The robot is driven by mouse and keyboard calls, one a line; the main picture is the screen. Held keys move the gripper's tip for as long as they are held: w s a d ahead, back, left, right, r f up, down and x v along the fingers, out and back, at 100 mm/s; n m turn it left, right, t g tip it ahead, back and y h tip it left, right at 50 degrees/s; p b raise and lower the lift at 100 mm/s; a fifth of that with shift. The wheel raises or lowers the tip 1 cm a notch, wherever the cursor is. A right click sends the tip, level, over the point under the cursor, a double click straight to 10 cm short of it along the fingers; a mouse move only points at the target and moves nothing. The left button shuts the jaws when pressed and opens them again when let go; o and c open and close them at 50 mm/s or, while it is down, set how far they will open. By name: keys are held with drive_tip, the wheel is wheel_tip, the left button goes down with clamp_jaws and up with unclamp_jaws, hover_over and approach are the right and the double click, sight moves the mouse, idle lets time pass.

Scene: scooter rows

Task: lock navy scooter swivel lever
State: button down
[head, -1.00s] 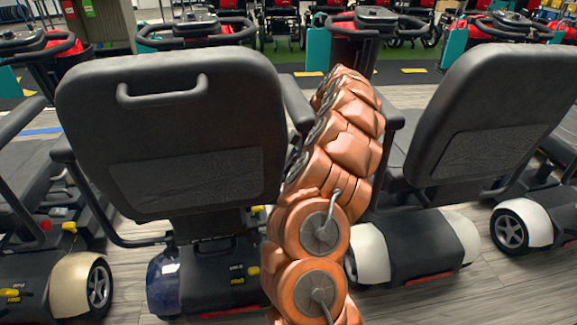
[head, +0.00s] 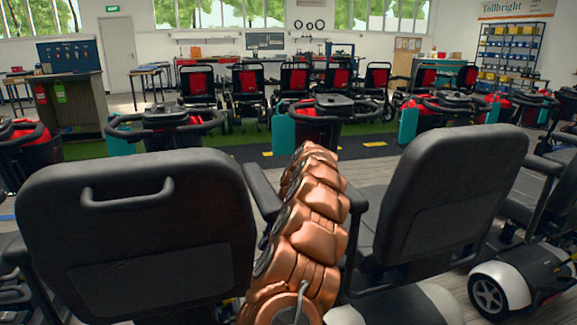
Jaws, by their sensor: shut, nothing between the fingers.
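The near-left scooter's black seat back (head: 140,235), with a grab handle on its rear, fills the lower left of the head view. Earlier this seat stood over a navy rear body; that body is now almost wholly below the frame. Its yellow levers cannot be made out now, so I cannot tell the swivel lever's position. My copper arm rises between this seat and the seat to its right, close to the left seat's armrest (head: 262,190). My gripper is not visible; the arm's far end hides whatever lies beyond it.
The right neighbour's seat (head: 455,195) stands close to my arm, with a white-fendered wheel (head: 490,296) at lower right. Scooter tillers (head: 165,125) line up ahead. Beyond a green floor strip (head: 230,147) stand several wheelchairs (head: 290,85). The gap between the two seats is narrow.

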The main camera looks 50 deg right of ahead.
drive_tip(key=p+v, duration=0.1)
drive_tip(key=v, duration=0.5)
drive_tip(key=w+d+m+h, duration=0.2)
drive_tip(key=d+m+h, duration=0.6)
drive_tip(key=d+m, duration=0.3)
drive_tip(key=w+d+r+m+t+h, duration=0.1)
drive_tip(key=d+r, duration=0.1)
drive_tip(key=r, duration=0.4)
drive_tip(key=w+d+r+m+t+h+p, duration=0.1)
drive_tip(key=w+d+r+m+t+h, duration=0.1)
drive_tip(key=r, duration=0.5)
drive_tip(key=shift+w, duration=0.2)
drive_tip(key=shift+r, duration=0.15)
